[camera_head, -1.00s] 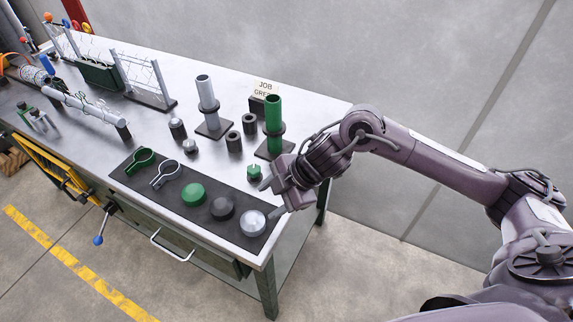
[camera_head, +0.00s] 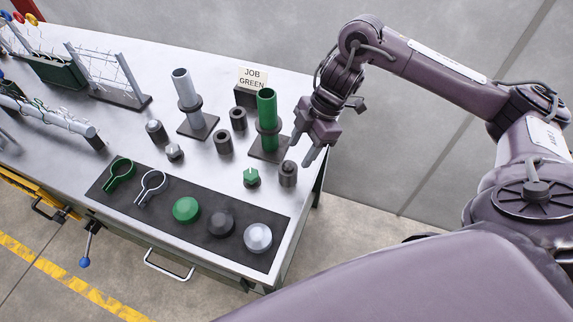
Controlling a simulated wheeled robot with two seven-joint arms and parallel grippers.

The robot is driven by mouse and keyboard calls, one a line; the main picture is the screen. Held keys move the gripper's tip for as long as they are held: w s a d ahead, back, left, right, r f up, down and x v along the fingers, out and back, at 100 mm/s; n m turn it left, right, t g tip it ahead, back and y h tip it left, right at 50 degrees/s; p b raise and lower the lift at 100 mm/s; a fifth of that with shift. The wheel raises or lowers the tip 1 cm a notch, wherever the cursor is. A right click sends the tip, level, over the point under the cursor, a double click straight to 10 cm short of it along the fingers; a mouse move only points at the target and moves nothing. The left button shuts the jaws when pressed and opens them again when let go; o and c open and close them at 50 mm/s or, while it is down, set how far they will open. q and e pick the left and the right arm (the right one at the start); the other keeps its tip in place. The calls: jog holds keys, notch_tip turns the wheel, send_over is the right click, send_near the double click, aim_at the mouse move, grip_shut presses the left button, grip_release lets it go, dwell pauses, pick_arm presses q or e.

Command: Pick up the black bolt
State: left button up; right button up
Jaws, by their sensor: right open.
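No piece here is plainly marked as the black bolt. The closest match is a small dark cylindrical piece with a narrower top (camera_head: 288,173), standing upright near the table's right end. My right gripper (camera_head: 302,152) is open and empty, pointing down, just above and slightly right of that piece, seemingly apart from it. A green bolt-like piece (camera_head: 251,177) stands left of it, and a silver one (camera_head: 174,152) is farther left. My left gripper is out of view.
A green tube on a stand (camera_head: 267,108) is close left of my right gripper. A grey tube on a stand (camera_head: 182,88), black sleeves (camera_head: 224,143) and a "JOB GREEN" sign (camera_head: 252,78) are behind. A dark mat (camera_head: 272,212) with caps and clamps lies in front.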

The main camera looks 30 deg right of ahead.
aim_at(289, 164)
jog(key=shift+w+a+f+p, duration=0.2)
jog(key=shift+a+f+p, duration=0.1)
jog(key=shift+f, duration=0.2)
jog(key=shift+w+a+f+p, duration=0.15)
jog(key=shift+a+f+p, duration=0.15)
jog(key=shift+f, duration=0.15)
jog(key=shift+x, duration=0.8)
jog(key=shift+w+a+f, duration=0.15)
jog(key=shift+w+f, duration=0.05)
jog(key=shift+f, duration=0.5)
jog(key=c, duration=0.6)
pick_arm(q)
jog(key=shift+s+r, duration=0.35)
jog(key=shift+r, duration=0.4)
pick_arm(e)
jog(key=c, duration=0.5)
